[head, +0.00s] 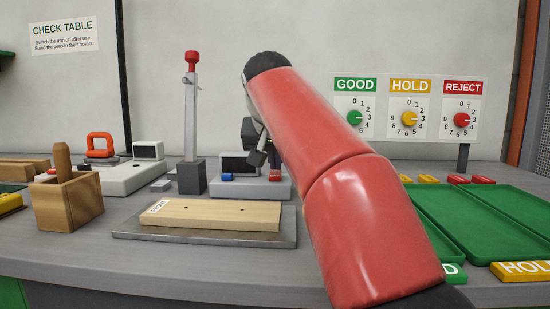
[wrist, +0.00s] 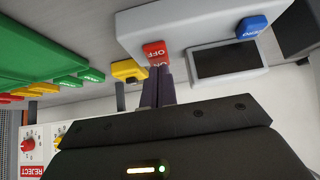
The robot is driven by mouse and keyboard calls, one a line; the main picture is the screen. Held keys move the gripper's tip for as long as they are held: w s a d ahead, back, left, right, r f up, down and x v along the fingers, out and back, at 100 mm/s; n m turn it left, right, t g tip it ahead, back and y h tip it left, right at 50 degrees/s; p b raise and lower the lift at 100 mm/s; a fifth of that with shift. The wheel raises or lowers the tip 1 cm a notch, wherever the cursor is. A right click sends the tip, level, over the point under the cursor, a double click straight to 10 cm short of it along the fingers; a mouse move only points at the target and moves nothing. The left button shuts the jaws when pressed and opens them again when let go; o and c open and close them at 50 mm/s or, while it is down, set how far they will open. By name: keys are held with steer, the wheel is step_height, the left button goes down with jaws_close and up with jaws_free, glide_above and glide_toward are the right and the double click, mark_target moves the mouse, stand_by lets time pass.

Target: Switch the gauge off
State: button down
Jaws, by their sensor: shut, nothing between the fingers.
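The gauge (head: 253,190) is a grey box on the table with a small screen (wrist: 228,62), a blue button (wrist: 251,27) and a red button marked OFF (wrist: 155,50). The screen looks dark. In the head view the red button (head: 275,175) is at the gauge's right and the blue button (head: 227,177) at its left. My gripper (wrist: 159,72) is shut and empty, its fingertips at the edge of the red button and covering part of it. I cannot tell whether they touch it. In the head view my red arm hides part of the gripper.
A wooden board (head: 210,215) lies on a metal plate in front of the gauge. A grey post with a red knob (head: 192,60) stands left of it. Green trays (head: 485,215) and a dial panel (head: 408,105) are at the right. A wooden pen holder (head: 68,200) stands at the left.

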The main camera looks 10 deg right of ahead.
mark_target(276, 177)
steer(key=shift+r+p, duration=0.55)
steer(key=shift+r, duration=0.05)
steer(key=r+p, duration=0.4)
steer(key=shift+s, duration=0.3)
steer(key=s+a+r, duration=0.2)
steer(key=s+r, duration=0.2)
steer(key=s, duration=0.3)
steer(key=shift+s+a+r, duration=0.3)
steer(key=shift+s+a, duration=0.05)
